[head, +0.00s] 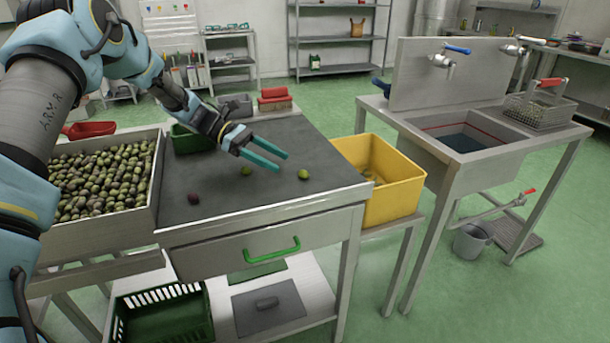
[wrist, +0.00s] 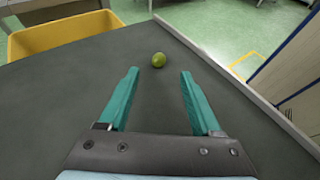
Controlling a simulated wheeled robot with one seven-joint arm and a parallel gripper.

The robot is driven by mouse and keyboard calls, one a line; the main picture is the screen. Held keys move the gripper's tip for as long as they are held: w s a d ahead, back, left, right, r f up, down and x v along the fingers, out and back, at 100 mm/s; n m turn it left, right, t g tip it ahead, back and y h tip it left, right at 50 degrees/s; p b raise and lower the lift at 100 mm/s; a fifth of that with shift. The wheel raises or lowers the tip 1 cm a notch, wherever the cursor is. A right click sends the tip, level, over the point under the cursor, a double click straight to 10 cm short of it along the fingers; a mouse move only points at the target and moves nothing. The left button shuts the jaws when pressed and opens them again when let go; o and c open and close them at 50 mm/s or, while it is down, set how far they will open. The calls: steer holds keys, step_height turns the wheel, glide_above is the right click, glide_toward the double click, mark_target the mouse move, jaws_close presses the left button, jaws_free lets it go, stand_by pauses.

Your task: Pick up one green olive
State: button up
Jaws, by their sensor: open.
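A green olive (head: 304,174) lies on the dark worktop (head: 210,207) near its right front. In the wrist view this olive (wrist: 158,60) lies just beyond the fingertips, roughly midway between them. A dark purple olive (head: 194,199) lies near the left front of the worktop. My gripper (head: 274,160) has two teal fingers, spread open with nothing between them. In the wrist view the fingers (wrist: 158,78) point toward the olive without touching it.
A metal bin full of mixed olives (head: 155,195) stands left of the worktop. A yellow crate (head: 408,190) stands to the right, before a sink (head: 425,150). Red containers (head: 275,100) and a green tray (head: 180,145) sit at the back. The worktop has a raised rim (wrist: 215,70).

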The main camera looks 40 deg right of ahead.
mark_target(300, 172)
steer(key=p+x, duration=0.1)
steer(key=x, duration=0.4)
steer(key=shift+d+r+p, duration=0.1)
steer(key=shift+r+p, duration=0.05)
steer(key=shift+p, duration=0.15)
steer(key=shift+s+d+f, duration=0.25)
steer(key=shift+s, duration=0.15)
jaws_close()
